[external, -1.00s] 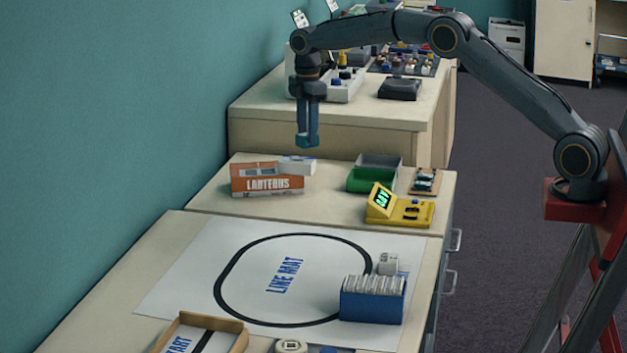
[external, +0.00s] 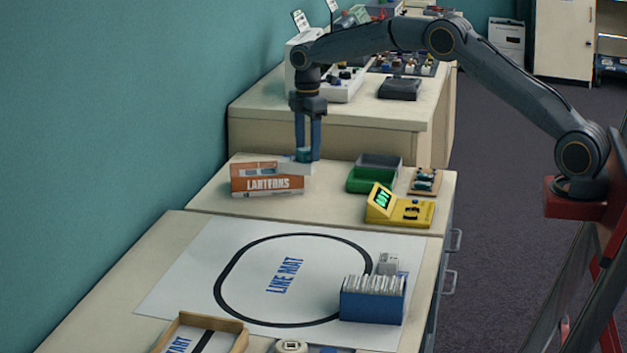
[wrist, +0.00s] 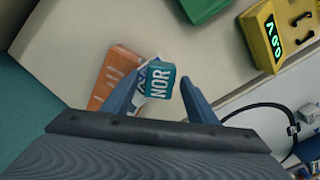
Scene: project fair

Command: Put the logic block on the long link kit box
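The logic block is a small teal block reading NOR (wrist: 160,82), also seen low between the fingers in the external view (external: 304,155). It appears to rest on a white box with blue lettering (external: 291,168), probably the long link kit box; its label is unreadable. In the wrist view the block covers much of this box (wrist: 139,102). My gripper (wrist: 160,88) is open around the block, with a gap at each side between block and finger. In the external view my gripper (external: 307,157) points straight down over the white box.
The orange LANTERNS box (external: 266,184) is right beside the white box. A green bin (external: 370,180) and a yellow device (external: 401,208) stand to the right. A blue card box (external: 372,305) sits on the line mat (external: 205,262) in front. Bare tabletop lies between.

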